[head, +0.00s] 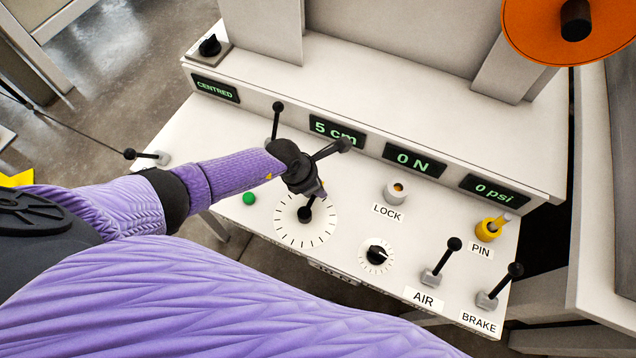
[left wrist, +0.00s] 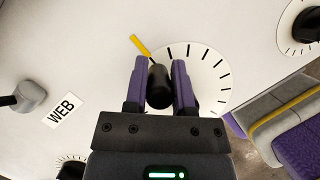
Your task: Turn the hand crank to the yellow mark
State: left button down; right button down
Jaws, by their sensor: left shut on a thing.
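The hand crank (head: 304,214) is black and sits on a white round dial (head: 287,236) with black ticks, on the sloping panel. My left gripper (head: 314,194) reaches over the dial from the upper left and covers part of it. In the left wrist view my left gripper (left wrist: 158,84) has its two purple fingers on either side of the crank's black knob (left wrist: 159,90), shut on it. The yellow mark (left wrist: 140,46) is a short bar at the dial's edge, just beyond the knob and slightly left. In the head view the mark is hidden behind my gripper.
A black selector knob (head: 377,255) is right of the dial, with the AIR lever (head: 441,262) and BRAKE lever (head: 500,287) farther right. A green button (head: 249,198) is left. The LOCK button (head: 397,192) and yellow PIN (head: 488,229) are behind. Displays line the back.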

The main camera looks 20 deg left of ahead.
pick_arm(q)
jog(key=c, duration=0.5)
grip_release()
jog(key=shift+w, duration=0.1)
jog(key=shift+o, duration=0.3)
pick_arm(e)
jog(key=shift+d, duration=0.2)
jog(key=shift+d, duration=0.1)
pick_arm(q)
jog(key=shift+r+p, duration=0.3)
jog(key=shift+r, duration=0.05)
jog(key=p+v, duration=0.5)
jog(key=v, duration=0.4)
jog(key=shift+s, duration=0.2)
pick_arm(e)
notch_tip(320, 180, up, 6)
jog(key=w+a, duration=0.1)
jog(key=shift+w+a, duration=0.25)
jog(key=shift+a, duration=0.1)
pick_arm(q)
jog(key=shift+a+r, duration=0.1)
pick_arm(e)
jog(key=shift+d, duration=0.1)
